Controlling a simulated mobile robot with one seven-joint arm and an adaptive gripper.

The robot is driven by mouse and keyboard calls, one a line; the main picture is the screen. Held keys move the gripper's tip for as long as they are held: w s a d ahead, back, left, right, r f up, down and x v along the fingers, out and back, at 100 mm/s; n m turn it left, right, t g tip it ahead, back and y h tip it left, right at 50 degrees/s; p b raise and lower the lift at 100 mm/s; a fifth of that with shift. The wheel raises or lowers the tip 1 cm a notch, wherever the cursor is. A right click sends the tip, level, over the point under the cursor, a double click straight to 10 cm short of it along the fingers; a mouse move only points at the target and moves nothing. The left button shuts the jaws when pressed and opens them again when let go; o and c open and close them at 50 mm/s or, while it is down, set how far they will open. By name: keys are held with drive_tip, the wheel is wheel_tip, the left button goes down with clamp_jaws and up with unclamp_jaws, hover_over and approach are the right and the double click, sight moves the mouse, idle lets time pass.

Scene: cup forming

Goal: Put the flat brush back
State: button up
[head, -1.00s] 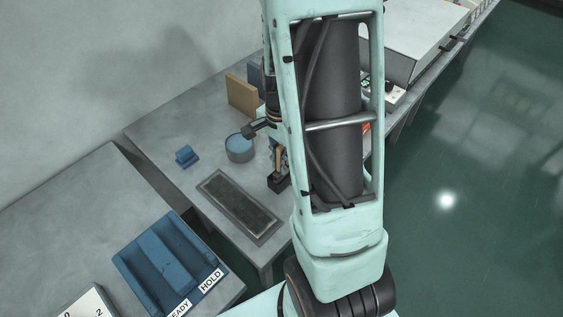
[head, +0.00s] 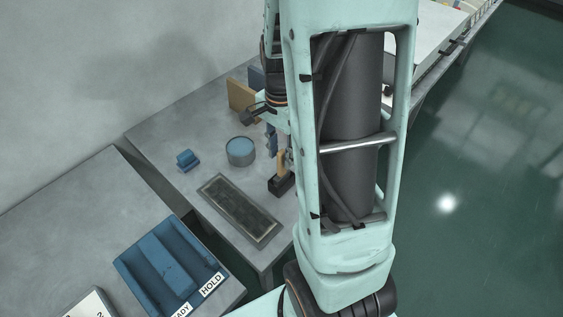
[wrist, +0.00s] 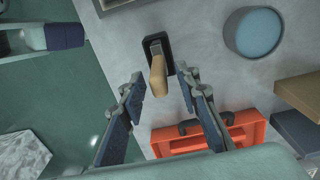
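The flat brush (wrist: 158,76) shows as a tan wooden handle standing in a small black holder (wrist: 155,45) in the wrist view; its bristle end is hidden in the holder. The brush handle also shows in the head view (head: 282,163), above the black holder (head: 281,185). My gripper (wrist: 160,78) is open, with a finger on each side of the handle top and a visible gap to both.
A round blue-topped tub (head: 240,151), a framed dark mesh panel (head: 240,208) and a small blue block (head: 187,159) share the table. A blue slotted rack (head: 165,270) sits on the nearer table.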

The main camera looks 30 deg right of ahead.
wheel_tip(320, 180, up, 7)
drive_tip(key=shift+f, duration=0.15)
idle(0.4)
